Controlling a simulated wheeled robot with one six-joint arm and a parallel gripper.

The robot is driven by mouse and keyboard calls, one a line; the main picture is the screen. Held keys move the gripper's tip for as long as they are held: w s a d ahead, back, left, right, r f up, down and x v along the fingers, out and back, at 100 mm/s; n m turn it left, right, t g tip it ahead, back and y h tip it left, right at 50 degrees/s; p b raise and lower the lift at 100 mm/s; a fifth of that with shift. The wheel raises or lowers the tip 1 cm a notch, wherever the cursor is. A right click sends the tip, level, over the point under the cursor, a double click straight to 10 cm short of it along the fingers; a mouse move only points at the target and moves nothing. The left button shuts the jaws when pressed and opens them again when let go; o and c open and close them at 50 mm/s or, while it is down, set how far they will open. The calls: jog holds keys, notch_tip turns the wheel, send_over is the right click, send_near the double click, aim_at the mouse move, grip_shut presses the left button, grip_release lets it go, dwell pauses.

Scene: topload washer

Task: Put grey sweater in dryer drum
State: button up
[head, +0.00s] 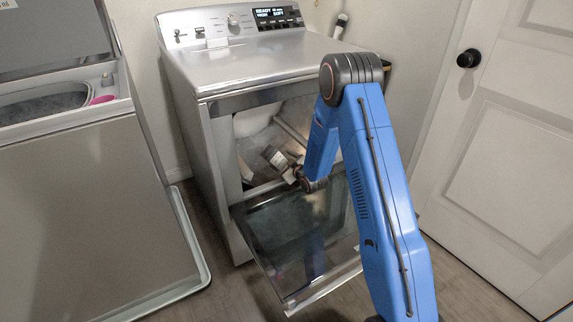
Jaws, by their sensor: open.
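The dryer (245,58) stands in the middle with its door (285,235) swung down open. Its drum (257,118) shows as a pale interior through the front opening. My gripper (270,156) is inside the opening, reaching in from the right above the open door. It is open, and I see nothing held in it. I cannot make out a grey sweater with certainty. A grey surface (45,106) shows inside the washer's top opening, but I cannot tell whether it is cloth or drum. My arm hides the right part of the dryer opening.
The top-load washer (70,205) stands at the left with its lid (55,35) raised. A pink item (102,100) lies at its opening's right edge. A closed white door (510,160) is at the right. Some bare floor (235,292) shows between the machines.

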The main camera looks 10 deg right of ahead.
jog(key=v, duration=1.7)
jog(key=shift+s, duration=0.1)
jog(key=shift+d+r, duration=0.15)
jog(key=shift+r, duration=0.4)
jog(key=s+d+r+m+g+h, duration=0.2)
jog(key=s+d+r, duration=0.1)
jog(key=s+r, duration=0.5)
jog(key=s+d+r+m+g+h, duration=0.2)
jog(key=s+r+m+h, duration=0.1)
jog(key=s+r, duration=0.55)
jog(key=s+a+r+m+g, duration=0.1)
jog(key=s+r, duration=0.3)
jog(key=s, duration=1)
jog(key=s+a+r+m+g, duration=0.1)
jog(key=s+r+g, duration=0.3)
jog(key=s, duration=1.1)
jog(key=shift+r+m, duration=0.15)
jog(key=shift+m, duration=0.65)
